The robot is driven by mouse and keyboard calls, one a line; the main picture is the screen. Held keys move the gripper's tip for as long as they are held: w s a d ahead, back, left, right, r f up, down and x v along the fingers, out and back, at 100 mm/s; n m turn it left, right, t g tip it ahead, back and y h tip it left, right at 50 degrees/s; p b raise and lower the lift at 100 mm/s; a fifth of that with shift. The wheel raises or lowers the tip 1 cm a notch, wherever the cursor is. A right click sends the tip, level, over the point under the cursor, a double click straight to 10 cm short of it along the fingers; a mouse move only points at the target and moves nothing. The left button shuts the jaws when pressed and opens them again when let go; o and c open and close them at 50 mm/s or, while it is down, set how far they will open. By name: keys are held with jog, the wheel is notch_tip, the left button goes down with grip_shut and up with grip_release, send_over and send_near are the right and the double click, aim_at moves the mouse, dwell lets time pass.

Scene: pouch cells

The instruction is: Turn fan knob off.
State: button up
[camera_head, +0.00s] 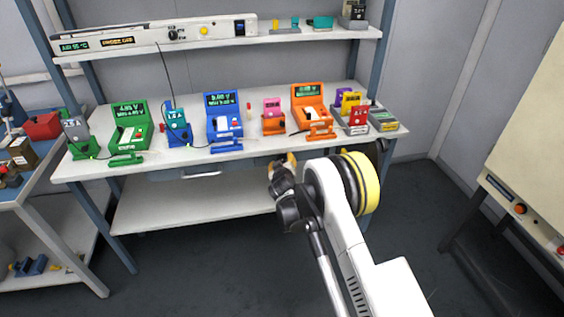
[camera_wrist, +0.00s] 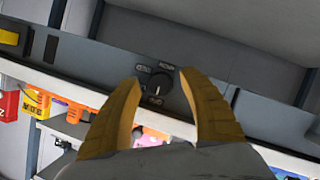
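A round black knob (camera_wrist: 157,88) with a white pointer line sits on a dark grey panel (camera_wrist: 225,78) in the wrist view. Small labels surround it, too small to read surely. The pointer runs towards the bottom of the picture. My gripper (camera_wrist: 160,78) is open, its two tan fingers on either side of the knob in the picture; I cannot tell whether they touch it. In the head view my gripper (camera_head: 281,167) is at the bench's front, just below the bench top. The knob is hidden there behind my gripper and arm.
The bench top (camera_head: 185,156) bears several coloured meters and holders near its front edge. A shelf above carries a long control box (camera_head: 140,37) with another black knob. A cream cabinet (camera_head: 530,150) stands at right. Grey floor (camera_head: 200,270) is clear before the bench.

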jog(key=a+v, duration=0.1)
jog(key=v, duration=1.1)
jog(key=shift+d, duration=0.45)
jog(key=s+d+r+m+g+h, duration=0.1)
jog(key=s+d+r+m+g, duration=0.1)
jog(key=s+d+r, duration=0.6)
jog(key=s+d+r+m+g+h, duration=0.15)
jog(key=s+d+r, duration=0.35)
jog(key=d+r, duration=0.6)
jog(key=s+d+m+g, duration=0.1)
jog(key=s+d, duration=0.1)
jog(key=s, duration=1.1)
jog(key=s+d+r+m+g+y, duration=0.1)
jog(key=s+d+m+g, duration=0.1)
jog(key=s, duration=1.1)
jog(key=shift+s+d+r, duration=0.2)
jog(key=shift+d+r, duration=0.05)
jog(key=shift+d, duration=0.3)
